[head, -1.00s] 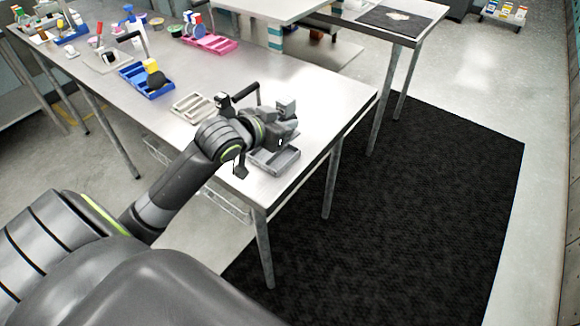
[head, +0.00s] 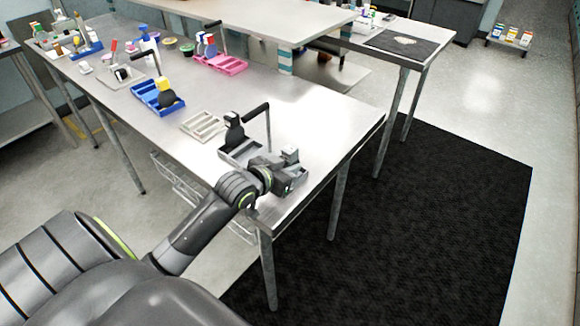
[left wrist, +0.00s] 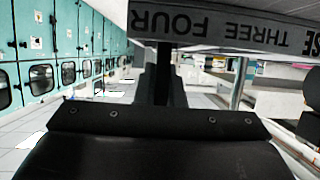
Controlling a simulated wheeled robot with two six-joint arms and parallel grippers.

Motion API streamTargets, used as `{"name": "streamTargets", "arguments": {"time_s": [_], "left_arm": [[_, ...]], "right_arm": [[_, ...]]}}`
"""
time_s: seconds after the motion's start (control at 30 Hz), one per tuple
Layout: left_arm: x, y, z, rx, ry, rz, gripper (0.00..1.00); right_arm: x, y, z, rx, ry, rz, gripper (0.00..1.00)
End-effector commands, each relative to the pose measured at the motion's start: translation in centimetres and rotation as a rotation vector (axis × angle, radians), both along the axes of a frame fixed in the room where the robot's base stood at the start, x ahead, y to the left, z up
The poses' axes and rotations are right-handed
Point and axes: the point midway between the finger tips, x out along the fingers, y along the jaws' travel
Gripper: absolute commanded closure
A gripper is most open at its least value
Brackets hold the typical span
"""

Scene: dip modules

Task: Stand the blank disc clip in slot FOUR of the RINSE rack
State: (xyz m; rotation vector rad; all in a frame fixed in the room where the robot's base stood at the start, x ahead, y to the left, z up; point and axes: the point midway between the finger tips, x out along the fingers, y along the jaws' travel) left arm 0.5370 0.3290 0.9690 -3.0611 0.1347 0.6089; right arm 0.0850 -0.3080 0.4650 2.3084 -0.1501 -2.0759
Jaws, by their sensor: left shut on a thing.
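My left gripper (head: 289,172) is at the near right end of the grey rack (head: 240,153), low beside or over it. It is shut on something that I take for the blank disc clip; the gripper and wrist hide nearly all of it. In the left wrist view the dark gripper (left wrist: 163,78) points at a grey label strip (left wrist: 225,28) reading THREE and FOUR upside down, with the end of another word, SE, at the right. I cannot tell whether the clip touches a slot. My right gripper is in neither view.
A black item (head: 235,131) stands at the rack's left end, near a post with a black handle (head: 256,113). An empty pale rack (head: 202,125), a blue rack (head: 150,98) and a pink rack (head: 222,64) lie farther left and back.

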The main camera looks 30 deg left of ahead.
Motion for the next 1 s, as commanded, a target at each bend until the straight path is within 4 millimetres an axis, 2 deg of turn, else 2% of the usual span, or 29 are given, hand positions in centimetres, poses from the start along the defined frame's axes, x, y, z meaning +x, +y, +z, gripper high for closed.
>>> {"name": "streamTargets", "arguments": {"time_s": [0.17,0.2,0.33,0.7,0.87,1.0], "left_arm": [[0.0,0.0,-0.3,0.000,0.000,0.000,1.00],[0.0,0.0,-0.2,0.000,0.000,0.000,0.87],[0.0,0.0,-0.2,0.000,0.000,0.000,0.70],[-0.1,0.0,0.2,0.001,0.000,0.000,0.70],[-1.9,0.2,0.8,0.004,0.000,-0.002,0.70],[-4.4,0.5,1.8,0.006,0.001,-0.001,0.70]], "right_arm": [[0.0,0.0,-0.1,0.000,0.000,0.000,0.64],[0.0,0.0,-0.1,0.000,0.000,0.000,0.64],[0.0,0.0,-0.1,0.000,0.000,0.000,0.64],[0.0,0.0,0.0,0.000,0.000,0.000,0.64],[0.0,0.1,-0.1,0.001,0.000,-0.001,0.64],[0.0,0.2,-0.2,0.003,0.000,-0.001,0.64]]}}
